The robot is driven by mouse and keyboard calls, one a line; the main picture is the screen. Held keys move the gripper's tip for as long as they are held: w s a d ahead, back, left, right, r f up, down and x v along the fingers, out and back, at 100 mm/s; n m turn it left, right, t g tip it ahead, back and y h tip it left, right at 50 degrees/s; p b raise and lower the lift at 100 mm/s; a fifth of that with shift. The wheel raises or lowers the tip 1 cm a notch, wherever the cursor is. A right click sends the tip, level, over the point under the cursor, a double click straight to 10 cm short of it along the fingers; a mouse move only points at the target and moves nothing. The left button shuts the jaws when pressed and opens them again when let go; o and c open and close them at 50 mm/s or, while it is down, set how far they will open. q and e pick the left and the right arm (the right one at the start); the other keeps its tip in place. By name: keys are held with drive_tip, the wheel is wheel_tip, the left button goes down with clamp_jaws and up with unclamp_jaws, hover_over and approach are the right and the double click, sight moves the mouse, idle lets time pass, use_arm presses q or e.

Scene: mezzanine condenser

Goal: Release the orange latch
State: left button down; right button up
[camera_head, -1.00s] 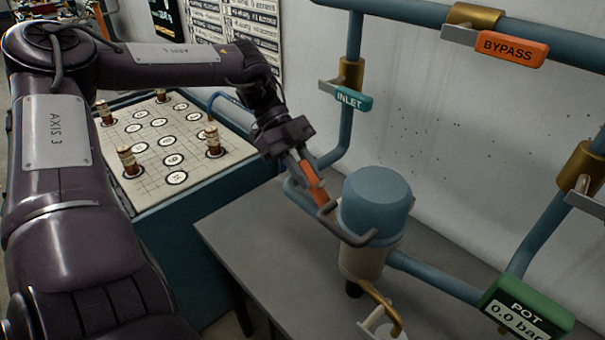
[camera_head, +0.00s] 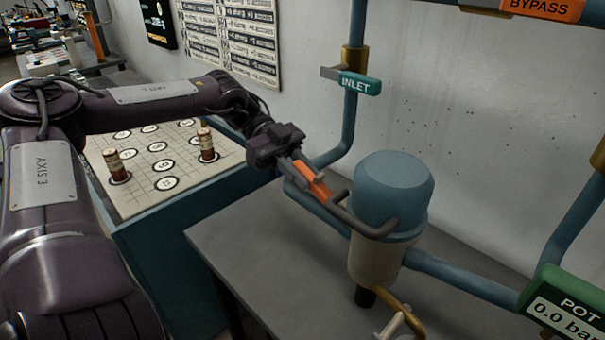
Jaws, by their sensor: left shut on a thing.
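My left gripper (camera_head: 300,170) reaches in from the left and is shut on the orange latch. Its fingers hide part of the latch. The pot's lid is seated on the cream lower body (camera_head: 372,262). My right gripper is not in view.
Blue pipes run around the pot, with an INLET valve handle (camera_head: 360,84) and a BYPASS handle (camera_head: 541,9) above. A green POT gauge (camera_head: 566,308) reads 0.0 bar. A board with brown pegs (camera_head: 206,145) stands left. The grey table (camera_head: 255,246) is bare at left.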

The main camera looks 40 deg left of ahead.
use_arm(q)
drive_tip(key=c, duration=1.3)
unclamp_jaws()
drive_tip(key=shift+a, duration=0.15)
drive_tip(key=b+v, duration=0.1)
drive_tip(key=v, duration=0.5)
drive_tip(key=shift+w+a, duration=0.1)
drive_tip(key=shift+a+r, duration=0.15)
drive_tip(key=shift+a, duration=0.2)
drive_tip(key=shift+a+r, duration=0.15)
drive_tip(key=shift+a, duration=0.1)
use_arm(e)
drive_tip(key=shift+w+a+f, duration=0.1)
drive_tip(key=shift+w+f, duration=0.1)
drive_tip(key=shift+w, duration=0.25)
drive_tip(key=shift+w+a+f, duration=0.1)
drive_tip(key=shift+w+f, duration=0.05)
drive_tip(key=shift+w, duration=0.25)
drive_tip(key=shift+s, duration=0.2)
